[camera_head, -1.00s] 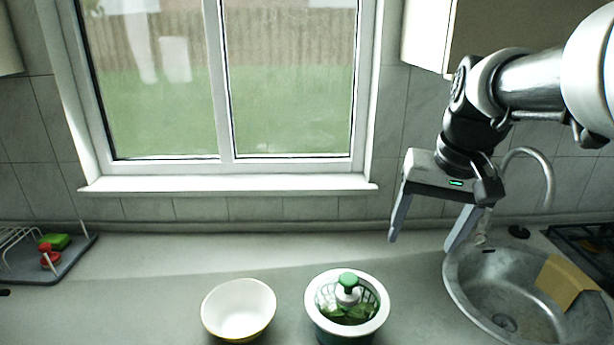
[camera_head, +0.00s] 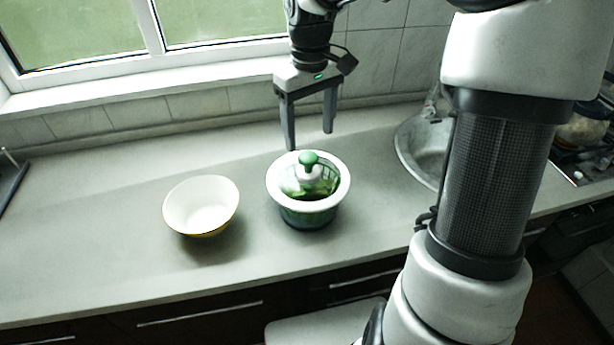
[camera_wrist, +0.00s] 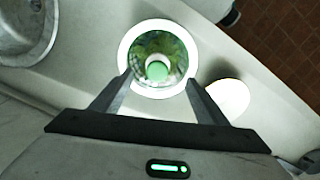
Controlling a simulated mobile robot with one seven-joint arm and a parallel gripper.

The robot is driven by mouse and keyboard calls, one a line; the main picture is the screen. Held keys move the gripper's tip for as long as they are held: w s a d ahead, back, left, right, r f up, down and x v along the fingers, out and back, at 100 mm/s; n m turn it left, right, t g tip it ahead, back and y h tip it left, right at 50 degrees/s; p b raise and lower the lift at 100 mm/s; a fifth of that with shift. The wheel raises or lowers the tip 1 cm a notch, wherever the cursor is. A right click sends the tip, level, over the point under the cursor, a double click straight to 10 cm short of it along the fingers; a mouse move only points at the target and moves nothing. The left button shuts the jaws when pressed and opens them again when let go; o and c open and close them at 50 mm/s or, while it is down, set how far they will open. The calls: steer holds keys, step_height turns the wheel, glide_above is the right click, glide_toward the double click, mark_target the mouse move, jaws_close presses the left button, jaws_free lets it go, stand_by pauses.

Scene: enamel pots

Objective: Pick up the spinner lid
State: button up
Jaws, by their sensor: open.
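The spinner lid (camera_head: 333,165) is a clear cover with a white rim and a green knob (camera_head: 308,158). It sits on the dark green salad spinner (camera_head: 308,217), with green leaves visible inside. The lid's white rim also shows in the wrist view (camera_wrist: 129,38), with the knob (camera_wrist: 157,70) near its middle. My gripper (camera_head: 310,141) is open and empty. It is above and slightly behind the lid, pointing down. In the wrist view its fingers (camera_wrist: 158,78) are spread to either side of the knob's near side, over the rim.
The sink (camera_head: 421,150) is to the right. The window sill (camera_head: 130,88) and tiled wall are behind.

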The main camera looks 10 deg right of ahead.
mark_target(308, 156)
step_height(308, 156, down, 5)
steer(key=shift+f, duration=0.15)
steer(key=shift+w+f+b, duration=0.1)
steer(key=shift+w+f, duration=0.1)
steer(key=shift+f, duration=0.7)
steer(key=shift+w+f+b, duration=0.1)
steer(key=shift+w+f, duration=0.05)
steer(key=shift+f, duration=0.75)
steer(key=shift+w+f+b, duration=0.1)
steer(key=shift+w+f, duration=0.1)
steer(key=shift+f, duration=0.7)
steer(key=shift+c, duration=0.3)
